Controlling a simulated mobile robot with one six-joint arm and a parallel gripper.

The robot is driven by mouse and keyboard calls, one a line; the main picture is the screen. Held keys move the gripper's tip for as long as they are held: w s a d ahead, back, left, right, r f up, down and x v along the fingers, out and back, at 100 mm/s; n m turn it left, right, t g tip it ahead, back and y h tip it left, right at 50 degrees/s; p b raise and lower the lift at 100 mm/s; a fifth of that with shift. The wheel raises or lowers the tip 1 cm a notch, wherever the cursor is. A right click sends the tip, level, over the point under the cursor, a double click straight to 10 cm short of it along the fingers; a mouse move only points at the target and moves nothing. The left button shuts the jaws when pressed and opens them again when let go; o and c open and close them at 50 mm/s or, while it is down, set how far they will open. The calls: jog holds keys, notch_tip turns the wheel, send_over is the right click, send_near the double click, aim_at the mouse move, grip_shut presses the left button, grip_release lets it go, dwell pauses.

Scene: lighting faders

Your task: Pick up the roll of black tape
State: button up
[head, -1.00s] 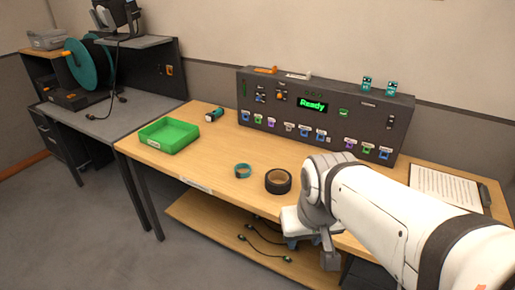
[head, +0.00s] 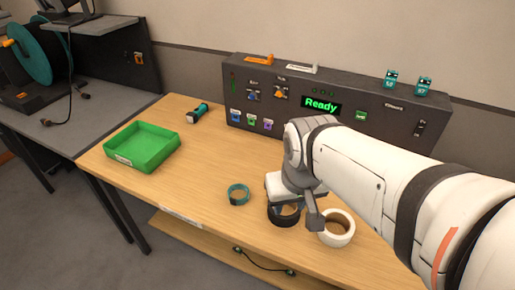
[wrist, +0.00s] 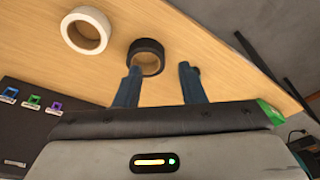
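The roll of black tape (head: 284,221) lies flat on the wooden table, partly hidden by my gripper in the head view. In the wrist view the roll of black tape (wrist: 146,44) lies just ahead of my gripper's left finger, its tan core showing. My gripper (wrist: 159,70) has its two blue fingers spread apart with nothing held between them. In the head view my gripper's fingers are mostly hidden behind its own body, right above the black roll. I cannot tell if the left finger touches the roll.
A white tape roll (head: 337,240) lies close right of the black roll; a teal roll (head: 239,201) lies to its left. A green tray (head: 131,162) and a teal-and-black item (head: 197,113) stand farther left. The fader console (head: 240,83) lines the table's back.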

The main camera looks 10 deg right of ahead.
jog(key=shift+o, duration=0.4)
jog(key=shift+d, duration=0.15)
jog(key=n+g+p, duration=0.2)
jog(key=g+p, duration=0.1)
jog(key=p, duration=0.6)
send_over(271, 210)
notch_tip(271, 210, down, 12)
jog(key=shift+f, duration=0.25)
jog(key=shift+w+d+f+p, duration=0.15)
jog(key=shift+f+p, duration=0.35)
jog(key=shift+f, duration=1.75)
jog(key=shift+w+a+f+p, duration=0.15)
jog(key=shift+f+p, duration=0.3)
jog(key=shift+f, duration=1.75)
jog(key=shift+d, duration=0.1)
jog(key=shift+c, duration=0.2)
grip_shut()
